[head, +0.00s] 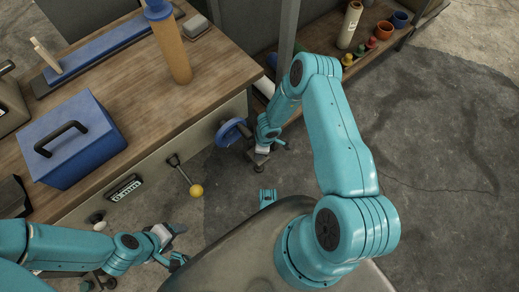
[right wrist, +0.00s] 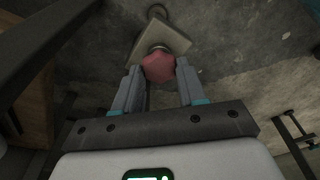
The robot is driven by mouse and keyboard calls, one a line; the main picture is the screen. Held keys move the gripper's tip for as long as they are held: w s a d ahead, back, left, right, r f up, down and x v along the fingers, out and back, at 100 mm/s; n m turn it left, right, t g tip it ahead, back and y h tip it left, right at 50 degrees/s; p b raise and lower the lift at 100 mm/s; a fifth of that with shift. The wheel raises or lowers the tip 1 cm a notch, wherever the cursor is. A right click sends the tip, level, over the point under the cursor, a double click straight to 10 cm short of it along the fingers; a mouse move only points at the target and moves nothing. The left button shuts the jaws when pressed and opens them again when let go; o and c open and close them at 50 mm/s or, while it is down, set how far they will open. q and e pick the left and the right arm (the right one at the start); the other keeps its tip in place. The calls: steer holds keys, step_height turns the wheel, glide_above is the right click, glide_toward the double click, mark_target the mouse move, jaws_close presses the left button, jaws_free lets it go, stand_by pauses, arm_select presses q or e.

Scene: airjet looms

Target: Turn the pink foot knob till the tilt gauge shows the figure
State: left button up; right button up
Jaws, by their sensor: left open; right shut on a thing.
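The pink foot knob (right wrist: 158,67) shows in the right wrist view, many-sided and set in front of a pale square plate (right wrist: 160,42). My right gripper (right wrist: 160,80) is shut on it, with one finger on each side. In the head view my right gripper (head: 258,159) is low beside the bench, and the knob is hidden there. A black counter with white figures (head: 124,188) sits on the bench front; its figures are too small to read, and I cannot tell if it is the tilt gauge. My left gripper (head: 178,246) is open and empty, below the bench front.
A blue handwheel (head: 232,132) sticks out close to my right gripper. A lever with a yellow ball (head: 196,190) juts from the bench front. A blue toolbox (head: 72,138) stands on the wooden bench top (head: 150,110). Clear concrete floor (head: 440,150) lies to the right.

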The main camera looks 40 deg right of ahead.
steer(key=o, duration=1)
steer(key=shift+c, duration=0.2)
steer(key=shift+r+p, duration=0.85)
steer(key=shift+r, duration=0.25)
steer(key=shift+f, duration=0.1)
